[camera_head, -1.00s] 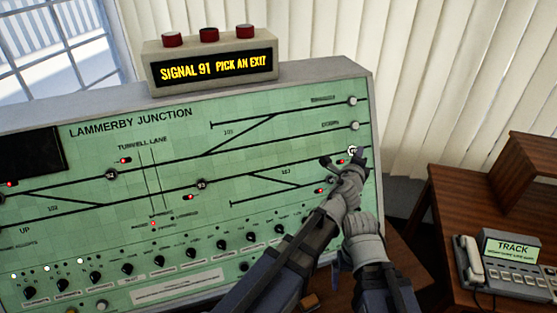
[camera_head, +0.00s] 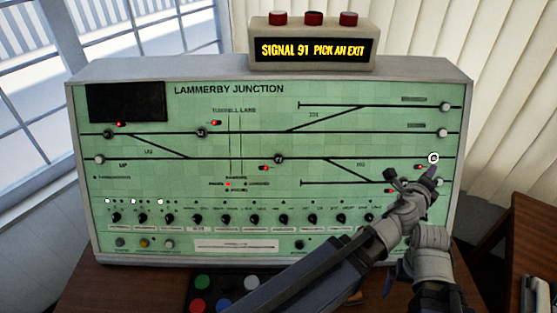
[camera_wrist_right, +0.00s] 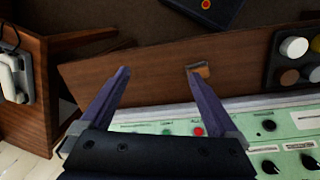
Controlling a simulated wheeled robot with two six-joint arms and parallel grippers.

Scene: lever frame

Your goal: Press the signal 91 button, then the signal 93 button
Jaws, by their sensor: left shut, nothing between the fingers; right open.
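The green Lammerby Junction panel (camera_head: 265,185) carries a track diagram with round buttons. A lit white-ringed button (camera_head: 434,158) sits at the right on the middle track line; its label is unreadable. A dark round button (camera_head: 279,158) at mid-panel appears to be 93. The display box (camera_head: 314,48) on top reads "SIGNAL 91 PICK AN EXIT". My left gripper (camera_head: 432,171) is shut and empty, its tip just below the ringed button; contact cannot be told. My right gripper (camera_wrist_right: 157,72) is open and empty, over brown wood in the wrist view.
White round buttons (camera_head: 443,133) end other tracks. A row of black knobs (camera_head: 226,219) runs along the lower panel. A dark box with coloured buttons (camera_head: 222,290) lies in front. A window is left, blinds right. A handset (camera_wrist_right: 12,75) shows in the wrist view.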

